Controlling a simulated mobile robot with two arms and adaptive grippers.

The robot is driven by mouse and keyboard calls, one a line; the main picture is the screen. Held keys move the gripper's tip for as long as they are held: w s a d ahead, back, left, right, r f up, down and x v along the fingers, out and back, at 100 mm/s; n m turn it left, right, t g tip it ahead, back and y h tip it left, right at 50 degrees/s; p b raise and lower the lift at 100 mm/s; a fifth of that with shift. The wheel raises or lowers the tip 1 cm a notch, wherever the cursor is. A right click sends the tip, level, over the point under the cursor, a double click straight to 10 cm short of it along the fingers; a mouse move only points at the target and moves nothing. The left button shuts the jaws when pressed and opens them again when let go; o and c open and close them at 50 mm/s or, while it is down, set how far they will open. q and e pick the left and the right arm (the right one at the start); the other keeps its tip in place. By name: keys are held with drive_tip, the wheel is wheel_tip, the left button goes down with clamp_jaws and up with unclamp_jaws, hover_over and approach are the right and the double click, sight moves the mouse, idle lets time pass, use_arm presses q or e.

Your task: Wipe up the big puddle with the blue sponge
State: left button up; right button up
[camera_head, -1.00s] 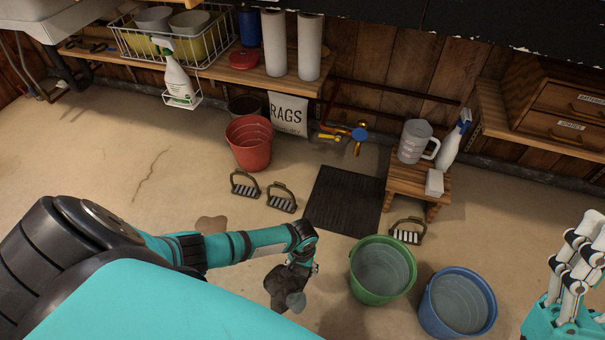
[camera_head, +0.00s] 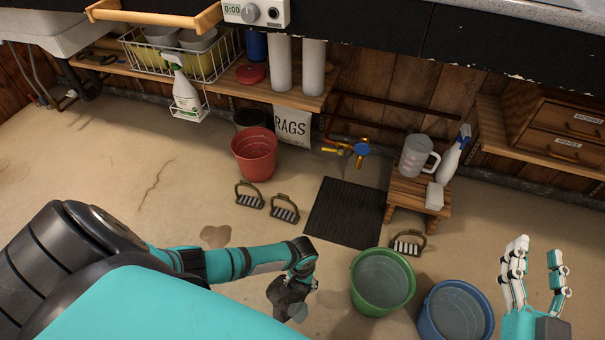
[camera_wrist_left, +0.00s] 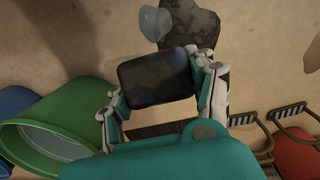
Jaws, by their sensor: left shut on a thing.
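My left gripper (camera_wrist_left: 160,90) is shut on a dark, rounded block (camera_wrist_left: 158,77), which may be the sponge; no blue shows on it. In the head view my left gripper (camera_head: 300,280) is low over the floor, left of the green bucket, and hides much of what it holds. A dark wet patch (camera_wrist_left: 190,28), the largest in sight, lies on the floor just beyond the block. A small pale bluish patch (camera_wrist_left: 154,22) touches its edge. A brown patch (camera_head: 215,236) lies further left. My right gripper (camera_head: 538,252) is open and empty at the right.
A green bucket (camera_head: 357,290) and a blue bucket (camera_head: 426,322) stand close on the right. Stirrups (camera_head: 284,209) lie near a black mat (camera_head: 345,213) and a red bucket (camera_head: 254,155). A wooden stool (camera_head: 415,194) holds a jug (camera_head: 416,155). The left floor is clear.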

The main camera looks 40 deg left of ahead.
sight(299, 291)
use_arm(q)
drive_tip(key=shift+s+d+r+p, duration=0.2)
drive_tip(key=shift+s+r+p, duration=0.55)
drive_tip(key=shift+p, duration=0.4)
drive_tip(key=shift+s+d+r+p, duration=0.2)
drive_tip(key=shift+s+r+p, duration=0.4)
drive_tip(key=shift+p, duration=0.35)
use_arm(e)
drive_tip(key=s+d+f+g+h, duration=0.1)
drive_tip(key=s+d+f+g, duration=0.1)
drive_tip(key=s+f+g, duration=0.3)
drive_tip(key=s+d+f+g+h, duration=0.2)
drive_tip(key=f+g, duration=0.4)
drive_tip(key=f, duration=0.5)
drive_tip(key=s+d, duration=0.1)
drive_tip(key=s, duration=0.1)
drive_tip(key=shift+s+m+g+h, duration=0.3)
drive_tip(key=shift+s, duration=0.05)
